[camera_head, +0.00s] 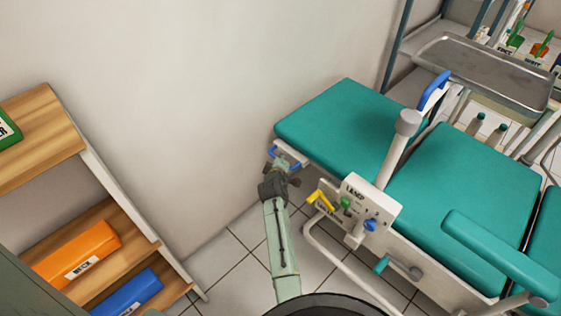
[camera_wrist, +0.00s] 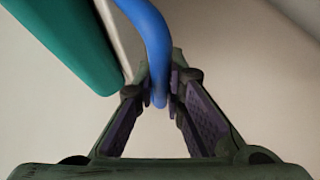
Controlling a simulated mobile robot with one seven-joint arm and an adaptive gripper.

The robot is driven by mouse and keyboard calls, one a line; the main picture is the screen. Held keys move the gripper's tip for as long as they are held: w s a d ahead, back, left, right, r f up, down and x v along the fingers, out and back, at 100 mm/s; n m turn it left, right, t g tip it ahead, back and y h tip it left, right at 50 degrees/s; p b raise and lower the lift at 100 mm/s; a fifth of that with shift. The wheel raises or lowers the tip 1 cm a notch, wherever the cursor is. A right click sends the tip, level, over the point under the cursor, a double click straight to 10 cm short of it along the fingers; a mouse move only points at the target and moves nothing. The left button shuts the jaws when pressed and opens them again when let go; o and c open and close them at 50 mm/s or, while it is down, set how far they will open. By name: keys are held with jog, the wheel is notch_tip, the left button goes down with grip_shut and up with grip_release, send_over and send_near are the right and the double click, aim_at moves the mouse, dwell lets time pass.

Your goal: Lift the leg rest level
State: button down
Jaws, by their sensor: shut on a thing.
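The leg rest (camera_head: 340,125) is the teal padded end section of the dental chair, at the upper middle of the head view. It looks about in line with the teal seat section (camera_head: 450,190). A blue handle (camera_head: 273,152) sticks out at its left end. My gripper (camera_head: 281,168) is at that handle. In the wrist view my gripper (camera_wrist: 160,95) is shut on the blue handle (camera_wrist: 152,40), which passes between the fingers. The teal pad edge (camera_wrist: 70,45) shows at upper left there.
A white control panel (camera_head: 356,205) with yellow, green and blue levers is right of my arm. A wooden shelf (camera_head: 125,235) with orange and blue boxes stands at left. A metal tray (camera_head: 485,70) is at upper right. The wall is close behind the leg rest.

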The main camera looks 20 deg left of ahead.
jog(key=shift+a+r, duration=0.15)
jog(key=shift+r, duration=0.15)
jog(key=c, duration=1.9)
grip_release()
jog(key=shift+r, duration=0.15)
jog(key=shift+s, duration=0.15)
jog(key=v, duration=1.1)
jog(key=shift+s+d+r, duration=0.1)
jog(key=shift+s+d, duration=0.15)
jog(key=shift+s, duration=0.05)
